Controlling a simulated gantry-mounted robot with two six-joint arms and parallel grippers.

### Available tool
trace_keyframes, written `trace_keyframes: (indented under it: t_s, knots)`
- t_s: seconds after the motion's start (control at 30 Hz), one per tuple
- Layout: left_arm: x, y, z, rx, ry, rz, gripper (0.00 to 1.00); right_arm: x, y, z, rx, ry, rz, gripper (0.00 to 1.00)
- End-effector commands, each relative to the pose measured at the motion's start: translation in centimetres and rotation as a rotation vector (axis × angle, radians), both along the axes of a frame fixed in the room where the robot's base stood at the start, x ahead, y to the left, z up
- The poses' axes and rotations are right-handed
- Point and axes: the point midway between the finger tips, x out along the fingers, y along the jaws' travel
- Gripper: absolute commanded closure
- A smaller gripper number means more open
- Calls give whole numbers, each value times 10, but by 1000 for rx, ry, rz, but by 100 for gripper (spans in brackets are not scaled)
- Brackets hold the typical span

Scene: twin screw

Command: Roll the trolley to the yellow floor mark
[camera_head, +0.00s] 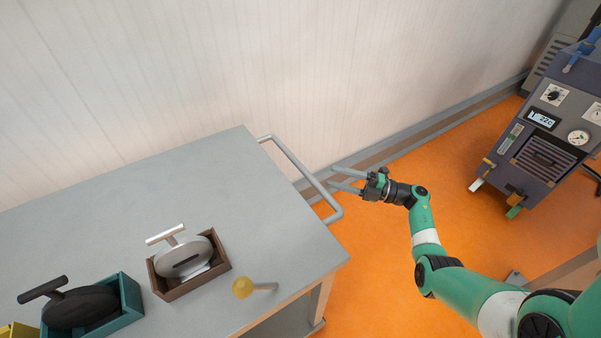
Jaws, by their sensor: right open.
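The trolley (200,180) has a grey flat top and fills the lower left of the head view. Its grey bar handle (290,160) sticks out from its right end. My right gripper (333,177) is open, its two fingers pointing left at the handle. The fingertips are close to the right of the bar; I cannot tell whether they touch it. No yellow floor mark shows in this view. My left gripper is not in view.
On the trolley top stand a brown box (190,283) holding a grey disc-shaped piece, a teal box (131,300) with a black one, and a yellow ball knob (242,288). A pale wall (250,60) runs behind. A dark machine (545,145) stands right; orange floor (370,270) lies between.

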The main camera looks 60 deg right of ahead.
Motion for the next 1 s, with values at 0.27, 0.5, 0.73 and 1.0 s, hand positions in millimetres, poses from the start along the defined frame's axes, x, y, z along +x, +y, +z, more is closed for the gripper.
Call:
trace_keyframes:
  t_s: [0.27,0.5,0.73,1.0]
  knots:
    - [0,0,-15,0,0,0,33,56,15,5,-5,-2,6,45]
    - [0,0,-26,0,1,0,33,96,23,13,-4,-3,2,45]
    - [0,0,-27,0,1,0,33,105,25,16,-1,-2,-1,45]
    - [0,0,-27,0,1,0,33,104,25,16,-1,-2,-1,71]
